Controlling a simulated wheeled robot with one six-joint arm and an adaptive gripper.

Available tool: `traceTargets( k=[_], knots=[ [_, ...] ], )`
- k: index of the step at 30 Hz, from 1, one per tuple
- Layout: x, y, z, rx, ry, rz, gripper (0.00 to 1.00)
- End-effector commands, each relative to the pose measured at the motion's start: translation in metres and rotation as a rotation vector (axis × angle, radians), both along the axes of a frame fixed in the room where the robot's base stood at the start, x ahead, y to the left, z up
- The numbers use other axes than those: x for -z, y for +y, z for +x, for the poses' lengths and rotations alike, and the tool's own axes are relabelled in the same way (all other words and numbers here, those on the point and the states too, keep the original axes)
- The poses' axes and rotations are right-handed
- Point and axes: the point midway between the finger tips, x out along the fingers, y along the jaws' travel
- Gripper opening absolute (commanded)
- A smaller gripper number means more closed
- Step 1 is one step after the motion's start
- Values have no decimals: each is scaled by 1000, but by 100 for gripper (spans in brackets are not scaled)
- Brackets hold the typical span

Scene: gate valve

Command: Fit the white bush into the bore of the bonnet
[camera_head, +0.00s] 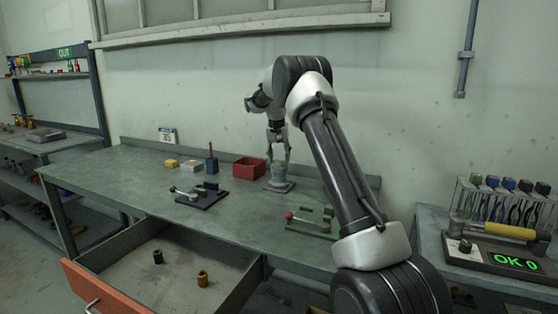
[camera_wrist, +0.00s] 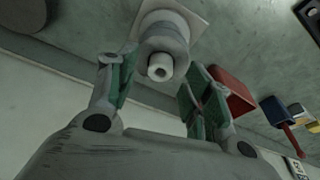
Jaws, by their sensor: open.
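The white bush (camera_wrist: 160,67) shows end-on in the wrist view as a pale ring with a dark hole. It stands out from the top of a grey round body, which looks like the bonnet (camera_wrist: 163,34), on a pale square base. How deep the bush sits in the bore cannot be told. My gripper (camera_wrist: 157,66) is open, its green-padded fingers on either side of the bush with gaps visible. In the head view my gripper (camera_head: 278,147) points down over the bonnet (camera_head: 279,184) on the bench; the bush is too small to make out there.
A red bin (camera_head: 249,168) stands close left of the bonnet. A plate with a red knob (camera_head: 289,215) is in front. An open drawer (camera_head: 170,275) holds dark and brass pieces.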

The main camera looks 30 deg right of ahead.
Motion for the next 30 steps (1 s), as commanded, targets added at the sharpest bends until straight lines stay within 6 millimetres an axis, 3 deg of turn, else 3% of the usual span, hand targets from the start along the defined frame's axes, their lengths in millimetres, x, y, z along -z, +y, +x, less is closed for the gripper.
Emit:
traceTargets(
  k=[6, 13, 18, 30],
  knots=[
    [-50, 8, -8, -1, -5, 0, 50],
    [-89, 14, -16, 0, -3, 0, 50],
    [-100, 16, -19, -1, -1, 0, 50],
    [-101, 16, -19, 0, -1, 0, 50]
  ],
)
